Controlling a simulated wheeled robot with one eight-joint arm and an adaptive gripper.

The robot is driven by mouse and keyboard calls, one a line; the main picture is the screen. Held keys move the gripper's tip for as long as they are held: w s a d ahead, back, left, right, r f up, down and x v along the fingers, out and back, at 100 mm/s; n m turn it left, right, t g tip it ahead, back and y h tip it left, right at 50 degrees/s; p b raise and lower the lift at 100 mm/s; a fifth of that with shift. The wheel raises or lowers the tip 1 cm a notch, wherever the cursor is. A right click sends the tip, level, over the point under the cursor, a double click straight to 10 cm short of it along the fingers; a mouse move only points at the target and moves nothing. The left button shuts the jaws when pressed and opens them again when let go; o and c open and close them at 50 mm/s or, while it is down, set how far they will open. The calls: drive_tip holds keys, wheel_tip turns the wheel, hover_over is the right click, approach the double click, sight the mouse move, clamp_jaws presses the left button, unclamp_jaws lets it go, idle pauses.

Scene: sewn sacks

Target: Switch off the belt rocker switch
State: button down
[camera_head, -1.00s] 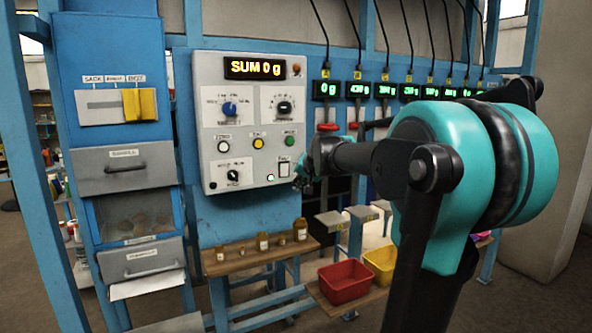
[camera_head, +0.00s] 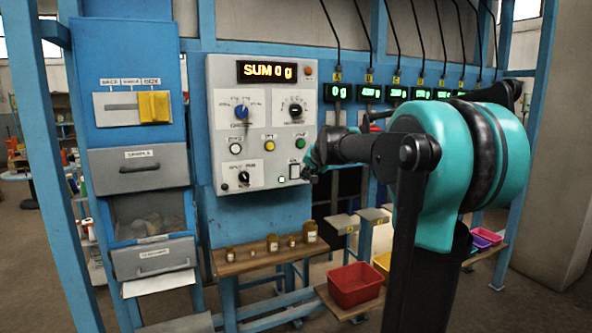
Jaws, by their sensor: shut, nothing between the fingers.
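The grey control panel (camera_head: 222,110) hangs on the blue frame. A white rocker switch (camera_head: 295,171) sits at its lower right, beside a small lit indicator (camera_head: 282,179). The switch's label and which side is pressed are too small to make out. My gripper (camera_head: 308,176) is shut and empty, just right of the rocker at the panel's right edge. Whether it touches the panel I cannot tell. My arm comes in from the right and covers what is behind it.
The panel also carries a SUM 0 g display (camera_head: 267,72), knobs and round buttons. Left is a cabinet with a yellow slider (camera_head: 154,107) and drawers. Below is a wooden shelf (camera_head: 240,263) with several brown jars. A red bin (camera_head: 355,285) stands lower right.

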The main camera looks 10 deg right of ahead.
sight(296, 173)
drive_tip(key=shift+w+a+r, duration=0.1)
drive_tip(key=shift+w+a, duration=0.15)
drive_tip(key=shift+w, duration=0.5)
drive_tip(key=shift+w+a+r, duration=0.1)
drive_tip(key=shift+w+a, duration=0.15)
drive_tip(key=shift+w, duration=0.55)
drive_tip(key=shift+w+a+r, duration=0.1)
drive_tip(key=shift+w+a, duration=0.15)
drive_tip(key=shift+w, duration=0.5)
drive_tip(key=shift+w+a, duration=0.1)
drive_tip(key=shift+w, duration=0.3)
drive_tip(key=shift+w+a+r, duration=0.1)
drive_tip(key=shift+w, duration=0.2)
drive_tip(key=shift+s, duration=0.1)
idle(0.5)
drive_tip(key=shift+s+d, duration=0.2)
drive_tip(key=shift+s, duration=0.4)
drive_tip(key=shift+s+d+f, duration=0.15)
drive_tip(key=shift+s+d, duration=0.1)
drive_tip(key=shift+s, duration=0.55)
drive_tip(key=shift+s+d+f, duration=0.1)
drive_tip(key=shift+s+d, duration=0.15)
drive_tip(key=shift+s, duration=0.55)
drive_tip(key=shift+s+d+f, duration=0.15)
drive_tip(key=shift+s+d, duration=0.1)
drive_tip(key=shift+s, duration=0.55)
